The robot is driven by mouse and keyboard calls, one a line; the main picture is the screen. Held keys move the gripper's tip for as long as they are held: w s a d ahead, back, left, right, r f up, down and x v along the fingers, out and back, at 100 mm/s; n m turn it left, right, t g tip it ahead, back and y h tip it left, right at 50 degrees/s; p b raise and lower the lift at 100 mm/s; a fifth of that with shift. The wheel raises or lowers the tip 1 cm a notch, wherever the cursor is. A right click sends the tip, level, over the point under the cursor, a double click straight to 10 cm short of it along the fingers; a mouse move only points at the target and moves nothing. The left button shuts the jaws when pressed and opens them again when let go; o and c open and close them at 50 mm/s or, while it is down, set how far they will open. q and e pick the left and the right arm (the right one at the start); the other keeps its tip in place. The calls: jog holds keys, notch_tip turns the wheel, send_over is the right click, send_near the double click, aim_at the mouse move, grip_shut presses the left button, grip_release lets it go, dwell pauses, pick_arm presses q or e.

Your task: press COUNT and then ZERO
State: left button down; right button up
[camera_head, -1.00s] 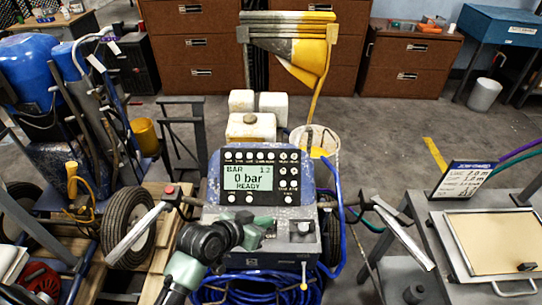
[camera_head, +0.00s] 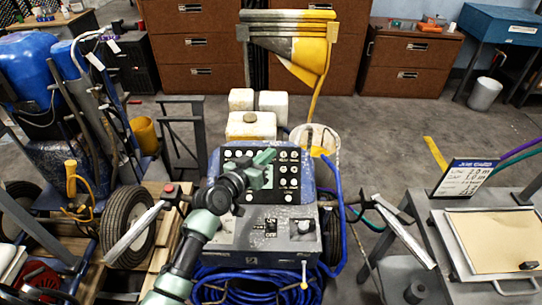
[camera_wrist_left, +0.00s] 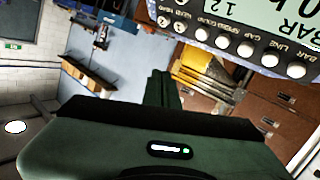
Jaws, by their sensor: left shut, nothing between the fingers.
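The line striper's control panel (camera_head: 292,196) faces me at the middle of the head view, with rows of round white buttons around a screen. My left gripper (camera_head: 265,158) is shut and empty in front of the panel's upper middle, and with its wrist it hides most of the screen and several buttons. In the left wrist view the shut gripper fingers (camera_wrist_left: 162,92) point away from me. There a tilted screen (camera_wrist_left: 255,12) reads BAR, with a row of buttons (camera_wrist_left: 245,48) along it. I cannot tell for sure which buttons are COUNT and ZERO, or whether the fingers touch the panel.
Below the panel is a small box with switches (camera_head: 290,236). Handlebars (camera_head: 143,228) stick out at both sides. A hose-laden blue machine (camera_head: 50,110) stands at the left. At the right are a cart (camera_head: 440,240) and a sign (camera_head: 464,178). Blue hose coils lie below.

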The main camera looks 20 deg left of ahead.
pick_arm(q)
jog(key=w+f+b, duration=0.2)
jog(key=b, duration=0.1)
jog(key=w+a+f+b, duration=0.1)
jog(key=w+f+b, duration=0.1)
jog(key=f+b, duration=0.1)
jog(key=shift+w+a+f, duration=0.15)
jog(key=shift+w, duration=0.2)
jog(key=shift+w+a+f+b, duration=0.2)
jog(key=shift+w+b, duration=0.2)
jog(key=shift+b, duration=0.25)
dwell(1.2)
jog(key=shift+w+f+b, duration=0.3)
jog(key=shift+b, duration=0.15)
jog(key=shift+w+a+f+b, duration=0.1)
jog(key=shift+w+f+b, duration=0.2)
jog(key=shift+b, duration=0.3)
dwell(0.6)
jog(key=shift+s, duration=0.1)
jog(key=shift+s+d+r+p, duration=0.2)
jog(key=shift+s+r+p, duration=0.35)
jog(key=shift+p, duration=0.35)
